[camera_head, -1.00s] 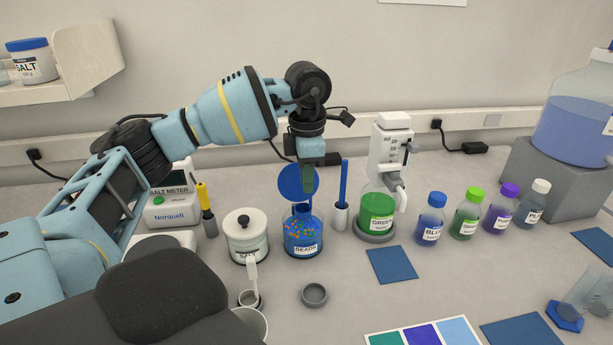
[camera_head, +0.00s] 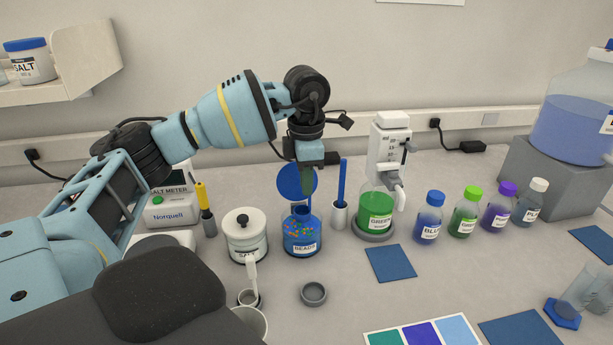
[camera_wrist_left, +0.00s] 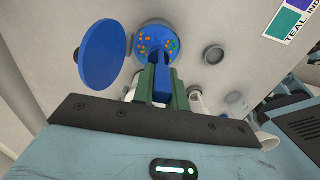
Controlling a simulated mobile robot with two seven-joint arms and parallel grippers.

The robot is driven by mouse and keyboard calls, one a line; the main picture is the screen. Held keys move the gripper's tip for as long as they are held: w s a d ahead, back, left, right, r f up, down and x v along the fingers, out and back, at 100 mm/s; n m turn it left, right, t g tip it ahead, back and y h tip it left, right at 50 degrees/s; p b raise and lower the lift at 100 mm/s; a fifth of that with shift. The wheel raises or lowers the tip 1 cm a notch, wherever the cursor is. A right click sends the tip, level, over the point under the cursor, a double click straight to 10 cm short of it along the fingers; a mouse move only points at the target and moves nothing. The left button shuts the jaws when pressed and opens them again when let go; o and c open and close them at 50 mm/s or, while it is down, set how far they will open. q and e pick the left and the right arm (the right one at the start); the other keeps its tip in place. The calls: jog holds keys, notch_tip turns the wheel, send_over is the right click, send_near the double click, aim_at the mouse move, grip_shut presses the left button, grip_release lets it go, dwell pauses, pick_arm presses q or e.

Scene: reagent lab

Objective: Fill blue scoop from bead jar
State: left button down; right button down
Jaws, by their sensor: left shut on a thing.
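The bead jar (camera_head: 302,240), a clear jar with a blue inside and a "BEADS" label, stands on the bench with several coloured beads inside. Its round blue lid (camera_head: 297,181) stands open behind the mouth, and it also shows in the left wrist view (camera_wrist_left: 112,55). My left gripper (camera_head: 307,198) points down right over the jar mouth. In the left wrist view its green fingers (camera_wrist_left: 161,85) are shut on the handle of the blue scoop (camera_wrist_left: 160,66), which reaches down into the jar. The scoop's bowl is hard to tell from the beads. My right gripper is not in view.
A white salt jar (camera_head: 246,240) stands close left of the bead jar, and a holder with a blue stick (camera_head: 342,190) close right. A green flask (camera_head: 375,212) and several capped bottles stand further right. A small grey dish (camera_head: 313,294) lies in front.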

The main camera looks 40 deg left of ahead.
aim_at(306, 209)
pick_arm(q)
jog(key=shift+f, duration=1.15)
jog(key=shift+f+b, duration=0.55)
jog(key=shift+f, duration=1)
jog(key=shift+r, duration=0.1)
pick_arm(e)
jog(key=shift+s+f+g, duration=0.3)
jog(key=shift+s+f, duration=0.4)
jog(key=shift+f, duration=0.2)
